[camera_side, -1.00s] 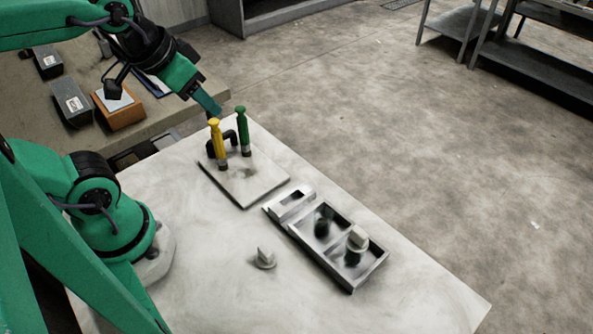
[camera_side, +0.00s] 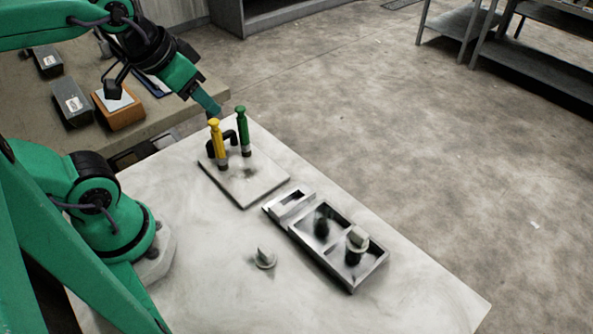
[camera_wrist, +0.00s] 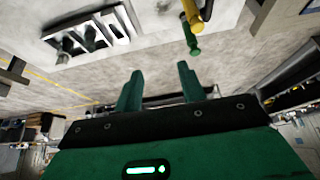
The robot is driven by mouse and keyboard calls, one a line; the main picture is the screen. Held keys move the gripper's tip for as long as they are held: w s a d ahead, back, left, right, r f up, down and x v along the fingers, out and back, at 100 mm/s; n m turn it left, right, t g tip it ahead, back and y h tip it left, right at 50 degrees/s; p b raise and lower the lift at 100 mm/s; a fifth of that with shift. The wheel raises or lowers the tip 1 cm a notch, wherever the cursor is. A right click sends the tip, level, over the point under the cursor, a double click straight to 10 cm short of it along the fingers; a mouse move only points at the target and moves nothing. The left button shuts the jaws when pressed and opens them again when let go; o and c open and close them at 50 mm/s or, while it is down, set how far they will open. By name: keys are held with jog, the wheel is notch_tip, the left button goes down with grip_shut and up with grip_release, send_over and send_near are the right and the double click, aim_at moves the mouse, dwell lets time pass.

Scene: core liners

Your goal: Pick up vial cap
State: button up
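A pale grey cap (camera_side: 265,257) with a raised grip lies alone on the white table, in front of the grey tray. A similar cap (camera_side: 357,238) sits on a dark vial (camera_side: 353,256) in the tray's near compartment. My gripper (camera_side: 212,108) is raised above the far left end of the table, near the upright tools and well away from the caps. The wrist view shows its two green fingers (camera_wrist: 160,70) apart, with nothing between them. The loose cap cannot be made out in the wrist view.
The grey tray (camera_side: 318,268) also holds an uncapped dark vial (camera_side: 321,226). A yellow tool (camera_side: 217,143) and a green tool (camera_side: 242,130) stand upright on a flat plate (camera_side: 247,190). The table (camera_side: 420,300) is clear at the front right.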

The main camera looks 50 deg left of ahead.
jog(key=m+g, duration=0.6)
jog(key=m, duration=1.2)
send_over(265, 249)
notch_tip(265, 249, down, 16)
jog(key=shift+d+f, duration=0.1)
jog(key=shift+d, duration=0.05)
jog(key=shift+f, duration=0.1)
jog(key=shift+f, duration=1.2)
jog(key=shift+f, duration=2.6)
